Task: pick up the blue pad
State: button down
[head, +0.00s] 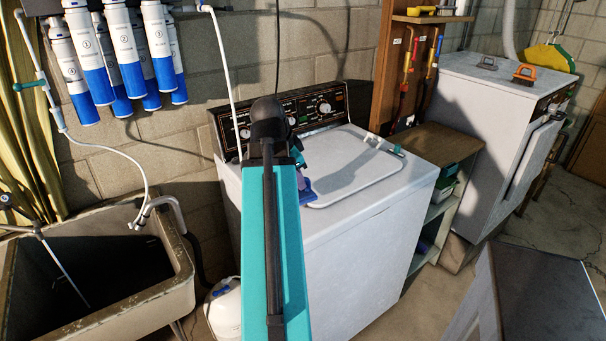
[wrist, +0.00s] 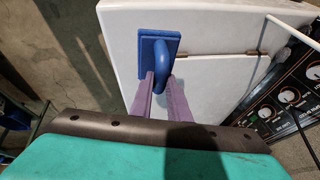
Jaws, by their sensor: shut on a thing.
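The blue pad (wrist: 154,45) is a flat blue block with a rounded handle on top. It is on the white top of the washing machine in the wrist view, near one edge. My gripper (wrist: 161,78) has its two purple fingers shut on the handle of the pad. In the head view the blue pad (head: 307,195) shows at the front left of the washer top, partly hidden by my teal arm. I cannot tell whether the pad still touches the washer top.
The white washer (head: 350,245) has a raised lid outline and a dial panel behind. A stone sink (head: 180,255) stands at left, below several blue and white filters (head: 118,45). A shelf (head: 440,155) and a second white machine (head: 490,130) stand at right. A thin white hose (head: 228,75) hangs near my arm.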

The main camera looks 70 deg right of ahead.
jog(key=shift+a+r, duration=0.2)
jog(key=shift+a, duration=1.35)
